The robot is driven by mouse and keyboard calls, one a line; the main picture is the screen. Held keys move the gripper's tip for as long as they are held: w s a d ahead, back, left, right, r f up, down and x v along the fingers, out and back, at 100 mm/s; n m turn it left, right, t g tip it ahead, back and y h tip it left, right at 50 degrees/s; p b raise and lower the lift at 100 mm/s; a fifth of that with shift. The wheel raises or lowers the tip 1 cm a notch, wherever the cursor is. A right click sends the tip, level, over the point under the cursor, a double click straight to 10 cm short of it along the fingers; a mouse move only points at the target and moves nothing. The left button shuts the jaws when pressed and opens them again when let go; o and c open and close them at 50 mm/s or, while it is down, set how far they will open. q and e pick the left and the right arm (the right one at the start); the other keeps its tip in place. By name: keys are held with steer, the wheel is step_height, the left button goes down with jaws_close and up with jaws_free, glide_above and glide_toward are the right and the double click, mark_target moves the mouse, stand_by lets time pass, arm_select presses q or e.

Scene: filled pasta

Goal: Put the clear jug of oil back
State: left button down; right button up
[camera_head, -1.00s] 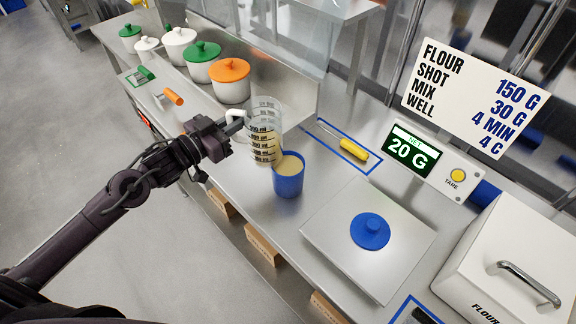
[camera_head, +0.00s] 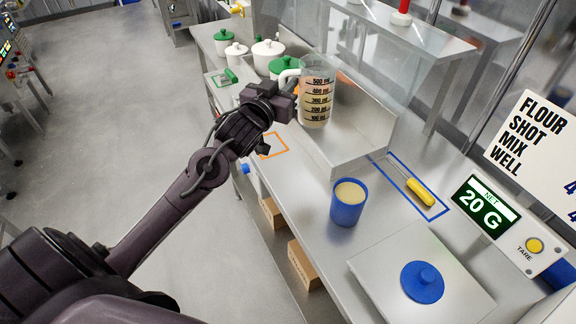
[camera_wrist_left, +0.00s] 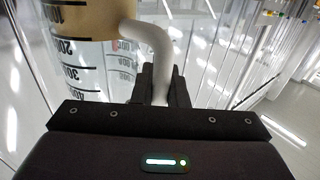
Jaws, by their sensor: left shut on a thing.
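The clear jug (camera_head: 316,92) has black volume marks and a white handle, with pale oil at its bottom. My left gripper (camera_head: 284,88) is shut on the jug's handle and holds it upright above the steel counter. The jug (camera_wrist_left: 85,50) and its white handle (camera_wrist_left: 157,55) between the fingers also show in the left wrist view. An orange outlined square (camera_head: 272,146) lies on the counter below the gripper, partly hidden by my arm. My right gripper is not in view.
A blue cup (camera_head: 348,204) full of pale liquid stands on the counter. White pots with green lids (camera_head: 282,66) stand at the back left. A yellow-handled tool (camera_head: 420,191) lies in a blue outline.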

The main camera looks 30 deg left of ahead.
arm_select(q)
steer(key=s+a+n+g+y, duration=0.1)
steer(key=s+a+n+y, duration=0.1)
steer(key=a+n+y, duration=0.3)
steer(key=shift+m+y, duration=0.4)
steer(key=shift+m, duration=0.1)
steer(key=shift+s+a+f+p, duration=0.1)
steer(key=shift+a+f+p, duration=0.3)
steer(key=shift+f, duration=2.85)
steer(key=shift+w+a+f+p, duration=0.1)
steer(key=shift+f+p, duration=0.45)
steer(key=shift+f, duration=2.75)
steer(key=shift+s+a+f+p, duration=0.15)
steer(key=shift+f+p, duration=0.35)
steer(key=shift+f, duration=2.75)
steer(key=shift+f, duration=0.2)
steer(key=c, duration=1.4)
jaws_free()
steer(key=shift+c, duration=0.2)
